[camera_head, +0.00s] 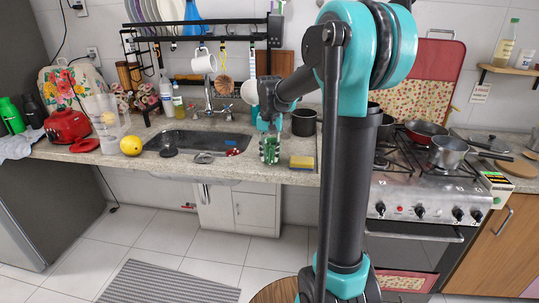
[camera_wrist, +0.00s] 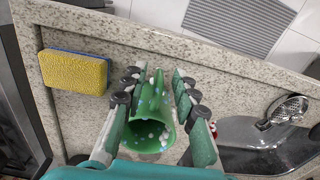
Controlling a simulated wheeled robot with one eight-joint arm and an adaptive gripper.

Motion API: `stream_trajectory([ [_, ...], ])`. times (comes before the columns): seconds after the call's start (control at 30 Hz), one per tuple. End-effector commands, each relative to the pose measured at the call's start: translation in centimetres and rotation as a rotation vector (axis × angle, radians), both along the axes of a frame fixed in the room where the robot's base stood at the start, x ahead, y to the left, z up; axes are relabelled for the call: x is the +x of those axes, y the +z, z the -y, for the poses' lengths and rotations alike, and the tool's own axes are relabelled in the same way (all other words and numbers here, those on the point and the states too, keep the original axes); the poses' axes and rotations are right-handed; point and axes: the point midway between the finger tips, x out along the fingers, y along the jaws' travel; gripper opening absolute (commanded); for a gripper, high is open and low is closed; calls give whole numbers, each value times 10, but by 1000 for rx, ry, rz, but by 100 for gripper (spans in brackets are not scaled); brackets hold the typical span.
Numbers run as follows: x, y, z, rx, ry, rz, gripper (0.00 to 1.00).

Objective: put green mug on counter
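The green mug (camera_wrist: 150,132), speckled with white and blue dots, is between the two fingers of my gripper (camera_wrist: 158,82) in the wrist view. Its open mouth faces the camera, and the fingers lie close along both sides. I cannot tell whether both fingers press on it. In the head view my gripper (camera_head: 269,136) points down at the counter's front part, right of the sink, and the mug shows green between the fingers. The speckled stone counter (camera_head: 225,174) runs under it. Whether the mug touches the counter is not clear.
A yellow and blue sponge (camera_head: 302,162) lies just right of the gripper. The sink (camera_head: 190,142) with a strainer is to the left. A dark pot (camera_head: 304,122) stands behind. The stove (camera_head: 425,180) is at the right. A rack with a hanging white mug (camera_head: 204,62) is above.

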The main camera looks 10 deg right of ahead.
Motion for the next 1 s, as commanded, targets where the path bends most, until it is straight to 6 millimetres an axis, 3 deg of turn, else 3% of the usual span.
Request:
stream_trajectory([
  [0.17,0,14,0,0,0,0,29],
  [0.5,-1,81,0,0,0,0,29],
  [0.7,-1,110,0,0,0,0,29],
  [1.0,-4,119,1,0,2,4,29],
])
